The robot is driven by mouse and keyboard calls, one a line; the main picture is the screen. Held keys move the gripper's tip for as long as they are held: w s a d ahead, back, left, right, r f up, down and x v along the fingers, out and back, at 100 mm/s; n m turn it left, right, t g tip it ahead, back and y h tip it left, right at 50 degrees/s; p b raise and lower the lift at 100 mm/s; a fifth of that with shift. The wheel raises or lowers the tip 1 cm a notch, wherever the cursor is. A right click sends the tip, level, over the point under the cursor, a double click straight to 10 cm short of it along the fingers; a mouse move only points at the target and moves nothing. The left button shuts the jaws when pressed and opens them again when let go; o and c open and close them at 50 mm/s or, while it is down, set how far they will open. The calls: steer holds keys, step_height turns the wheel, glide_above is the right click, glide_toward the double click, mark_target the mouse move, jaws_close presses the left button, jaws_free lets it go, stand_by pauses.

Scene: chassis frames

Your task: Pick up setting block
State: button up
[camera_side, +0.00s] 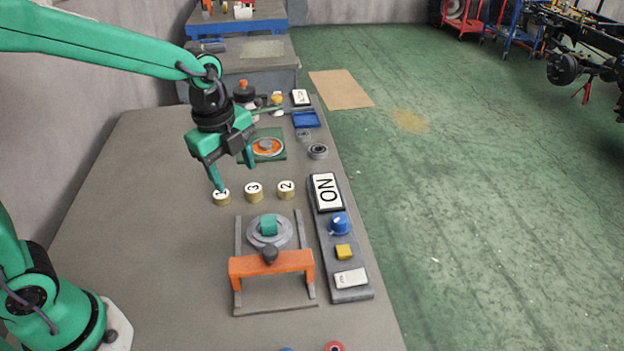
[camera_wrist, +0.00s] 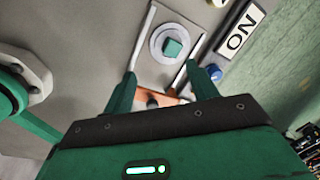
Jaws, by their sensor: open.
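A small teal block (camera_side: 269,224) sits on a round grey disc (camera_side: 256,240) between two rails of a fixture with an orange bridge (camera_side: 245,266). I take this block to be the setting block. The wrist view shows the block (camera_wrist: 173,47) on its disc, ahead of my fingertips. My gripper (camera_side: 235,176) is open and empty, above the bench, behind and left of the block in the side view. One fingertip overlaps the cap marked 1 (camera_side: 221,200) there; contact cannot be told. In the wrist view my gripper (camera_wrist: 162,72) shows both fingers apart.
Caps marked 3 (camera_side: 253,195) and 2 (camera_side: 286,192) stand in a row behind the fixture. A control panel (camera_side: 350,296) with an ON sign, blue knob and yellow button lies right of it. The orange bridge stands in front of the block. The left bench surface (camera_side: 150,200) is clear.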

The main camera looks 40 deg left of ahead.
mark_target(268, 220)
steer(key=w+d+f+m, duration=0.1)
steer(key=f+m, duration=0.1)
steer(key=w+d+f+m+g, duration=0.1)
steer(key=w+f+m, duration=0.1)
steer(key=m, duration=0.1)
steer(key=w+d+f+m, duration=0.1)
steer(key=f+m, duration=0.1)
steer(key=f, duration=0.1)
steer(key=shift+w+m+g, duration=0.2)
steer(key=shift+m+g, duration=0.1)
steer(key=shift+m, duration=0.1)
steer(key=shift+d+f, duration=0.1)
steer(key=shift+f, duration=3.85)
jaws_close()
steer(key=shift+r, duration=0.2)
step_height(268, 220, up, 10)
steer(key=shift+f, duration=0.15)
